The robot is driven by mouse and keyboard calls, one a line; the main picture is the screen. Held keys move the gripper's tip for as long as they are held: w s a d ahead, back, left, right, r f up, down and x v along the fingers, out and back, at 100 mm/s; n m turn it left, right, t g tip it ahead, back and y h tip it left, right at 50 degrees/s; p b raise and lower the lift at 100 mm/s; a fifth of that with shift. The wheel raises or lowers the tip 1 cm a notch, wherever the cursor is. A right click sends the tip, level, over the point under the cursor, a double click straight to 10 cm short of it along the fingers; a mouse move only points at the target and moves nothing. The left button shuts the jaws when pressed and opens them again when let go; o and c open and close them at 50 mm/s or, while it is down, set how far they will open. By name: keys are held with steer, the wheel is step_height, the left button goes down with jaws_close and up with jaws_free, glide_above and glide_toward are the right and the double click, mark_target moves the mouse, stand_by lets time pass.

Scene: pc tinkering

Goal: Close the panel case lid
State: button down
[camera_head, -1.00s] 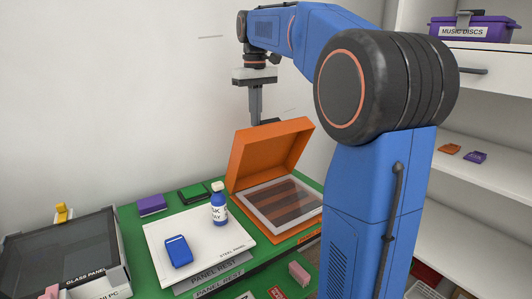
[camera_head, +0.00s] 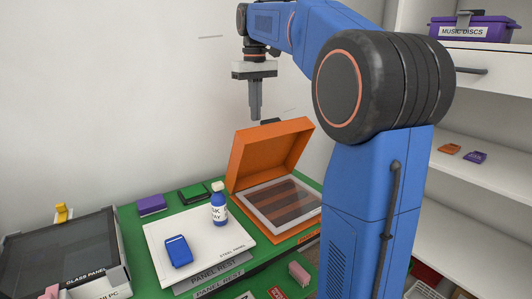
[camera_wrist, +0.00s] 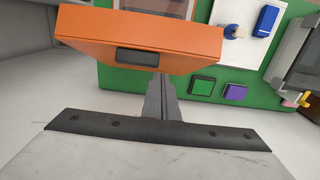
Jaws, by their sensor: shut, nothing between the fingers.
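The orange panel case stands on the green table with its lid (camera_head: 264,148) raised and leaning back. A framed panel with dark stripes (camera_head: 284,202) lies in the case's base. My gripper (camera_head: 256,116) is shut and empty, pointing down above and behind the lid's top edge. In the wrist view the gripper (camera_wrist: 160,80) shows near the lid's orange back (camera_wrist: 150,35), overlapping its edge beside a dark latch (camera_wrist: 137,56). I cannot tell whether it touches the lid.
A glass-panel PC (camera_head: 62,260) is at far left. A wall stands behind the table.

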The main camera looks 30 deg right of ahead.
step_height(320, 180, up, 6)
steer(key=shift+r, duration=0.15)
stand_by(0.5)
stand_by(1.2)
